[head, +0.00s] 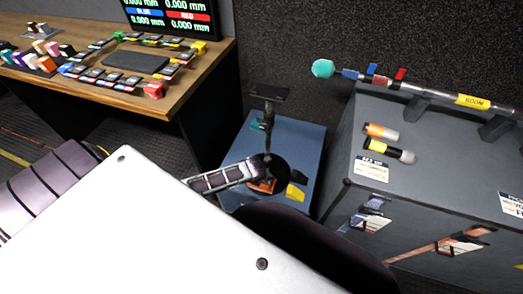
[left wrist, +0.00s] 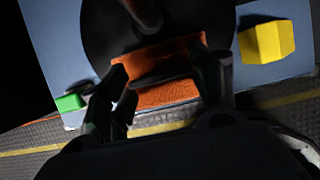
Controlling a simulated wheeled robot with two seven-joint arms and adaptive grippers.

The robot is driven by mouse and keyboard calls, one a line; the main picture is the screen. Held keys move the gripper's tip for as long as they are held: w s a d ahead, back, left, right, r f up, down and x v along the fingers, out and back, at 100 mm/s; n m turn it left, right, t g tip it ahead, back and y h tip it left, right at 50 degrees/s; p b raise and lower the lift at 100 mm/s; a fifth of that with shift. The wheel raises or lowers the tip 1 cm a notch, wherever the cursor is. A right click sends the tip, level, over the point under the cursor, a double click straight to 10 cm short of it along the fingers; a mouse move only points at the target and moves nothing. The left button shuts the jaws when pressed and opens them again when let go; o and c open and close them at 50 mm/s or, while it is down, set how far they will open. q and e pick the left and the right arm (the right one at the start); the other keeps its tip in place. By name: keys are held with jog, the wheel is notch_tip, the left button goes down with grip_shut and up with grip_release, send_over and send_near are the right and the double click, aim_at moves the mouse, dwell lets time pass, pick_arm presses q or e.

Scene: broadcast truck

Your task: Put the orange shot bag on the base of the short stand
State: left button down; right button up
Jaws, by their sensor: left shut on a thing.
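The short stand is a dark upright pole (head: 267,135) with a flat plate on top. Its round black base (head: 283,178) sits on a blue-grey platform and fills the top of the left wrist view (left wrist: 105,30). The orange shot bag (head: 262,187) is at the base's near edge. In the left wrist view the bag (left wrist: 165,97) overlaps the disc's edge; I cannot tell whether it bears on it. My left gripper (head: 256,174) is shut on the bag, with a finger on either side in the left wrist view (left wrist: 165,85). My right gripper is not in view.
On the blue platform (head: 300,140) are a yellow block (head: 295,193) and a green piece (left wrist: 70,102). A dark case (head: 425,185) with a boom pole (head: 410,90) and microphones (head: 388,151) stands right. A wooden desk (head: 195,75) with small items is left.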

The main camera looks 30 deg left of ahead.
pick_arm(q)
jog(key=shift+w+r, duration=0.1)
jog(key=shift+c, duration=1.8)
grip_release()
